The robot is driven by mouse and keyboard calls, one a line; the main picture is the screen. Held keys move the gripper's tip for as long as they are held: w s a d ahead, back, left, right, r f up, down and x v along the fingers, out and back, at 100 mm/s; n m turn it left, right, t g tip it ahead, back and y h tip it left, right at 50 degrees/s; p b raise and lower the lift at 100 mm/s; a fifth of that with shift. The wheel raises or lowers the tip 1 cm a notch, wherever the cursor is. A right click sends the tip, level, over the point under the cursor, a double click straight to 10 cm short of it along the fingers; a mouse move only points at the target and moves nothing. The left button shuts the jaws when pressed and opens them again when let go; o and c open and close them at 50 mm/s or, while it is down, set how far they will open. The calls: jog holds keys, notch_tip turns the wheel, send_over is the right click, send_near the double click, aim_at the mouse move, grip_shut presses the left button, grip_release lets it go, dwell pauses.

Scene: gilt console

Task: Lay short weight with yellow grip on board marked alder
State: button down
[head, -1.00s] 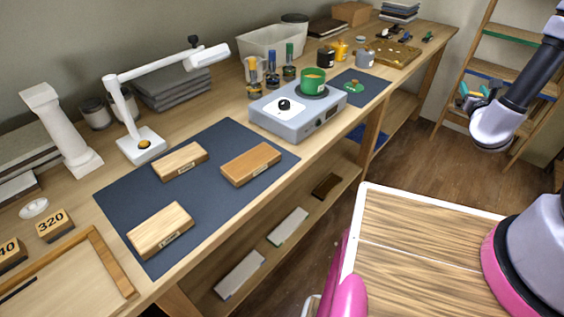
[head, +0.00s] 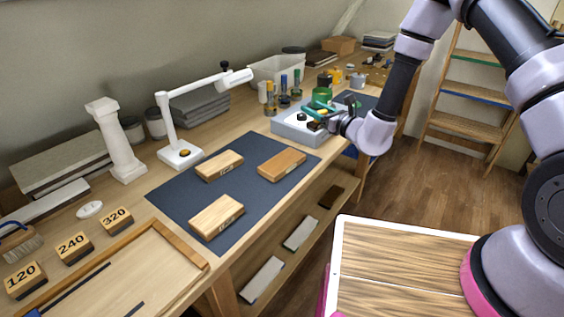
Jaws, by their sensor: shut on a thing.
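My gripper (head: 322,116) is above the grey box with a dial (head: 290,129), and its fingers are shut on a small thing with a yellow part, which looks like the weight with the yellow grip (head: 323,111). The fingers hide most of it. Three labelled wooden boards lie on the dark blue mat: a pale one at the back (head: 219,165), a more orange one at the right (head: 282,164) and a pale one at the front (head: 217,217). Their labels are too small to read, so I cannot tell which is alder. The tops of all three are bare.
A white desk lamp (head: 180,153) and a white column (head: 117,145) stand behind the mat (head: 183,187). Number blocks (head: 73,247) and a wooden frame (head: 185,243) are at the left. A green cup (head: 321,95) is behind my gripper. The mat has free room between boards.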

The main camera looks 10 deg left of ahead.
jog(key=s+a+n+g+y, duration=0.2)
jog(key=s+a+n+g, duration=0.15)
jog(key=s+a, duration=0.6)
jog(key=g, duration=0.1)
send_over(275, 158)
notch_tip(275, 158, down, 5)
jog(key=shift+w+f, duration=0.1)
jog(key=shift+f, duration=2.35)
jog(key=shift+c, duration=0.8)
grip_release()
jog(key=shift+f, duration=0.15)
